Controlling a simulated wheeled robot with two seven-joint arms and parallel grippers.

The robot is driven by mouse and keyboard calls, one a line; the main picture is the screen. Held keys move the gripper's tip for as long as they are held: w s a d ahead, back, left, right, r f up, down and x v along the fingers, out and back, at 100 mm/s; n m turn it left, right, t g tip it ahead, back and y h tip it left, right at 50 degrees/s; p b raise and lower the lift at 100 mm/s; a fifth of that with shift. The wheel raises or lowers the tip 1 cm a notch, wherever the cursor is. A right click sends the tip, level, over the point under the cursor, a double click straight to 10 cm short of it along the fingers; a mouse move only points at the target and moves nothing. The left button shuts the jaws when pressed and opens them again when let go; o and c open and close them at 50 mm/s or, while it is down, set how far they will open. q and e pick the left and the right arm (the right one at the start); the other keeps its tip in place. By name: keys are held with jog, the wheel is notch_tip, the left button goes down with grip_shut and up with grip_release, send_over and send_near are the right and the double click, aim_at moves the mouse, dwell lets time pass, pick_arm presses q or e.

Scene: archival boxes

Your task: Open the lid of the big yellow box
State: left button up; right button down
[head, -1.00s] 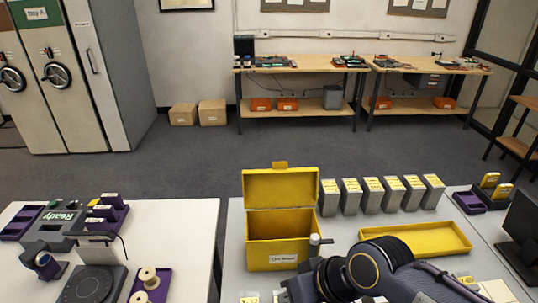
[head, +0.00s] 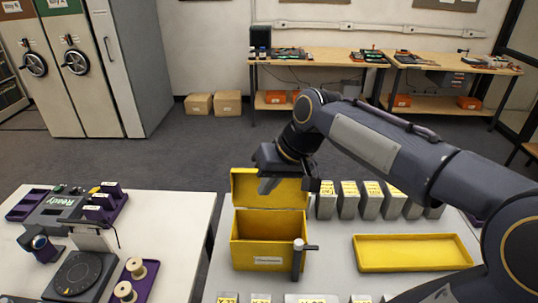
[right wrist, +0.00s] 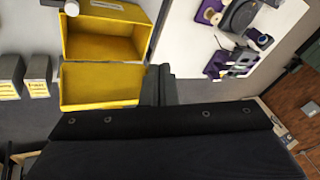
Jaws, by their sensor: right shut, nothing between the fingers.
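The big yellow box (head: 258,249) stands on the right-hand table with a white label on its front. Its lid (head: 244,186) is raised upright at the back, and the inside is open to view. The right wrist view also shows the open box (right wrist: 84,18) and the lid's yellow panel (right wrist: 100,86). My right gripper (head: 268,184) is shut and empty, at the top of the lid, and hides part of its upper edge. I cannot tell whether it touches the lid. My left gripper is not in view.
A grey post with a side arm (head: 297,262) stands at the box's front right corner. Several grey boxes (head: 348,203) line up to the right, behind a shallow yellow tray (head: 412,264). A purple-trayed station occupies the left table (head: 180,222).

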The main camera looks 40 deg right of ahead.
jog(key=w+d+f+m+g+h+p, duration=0.2)
jog(key=w+d+m+g+h, duration=0.15)
jog(key=w+d, duration=1.65)
jog(key=a+f, duration=0.4)
jog(key=f, duration=0.5)
jog(key=shift+s+m, duration=0.3)
jog(key=shift+m, duration=0.15)
jog(key=shift+r, duration=0.1)
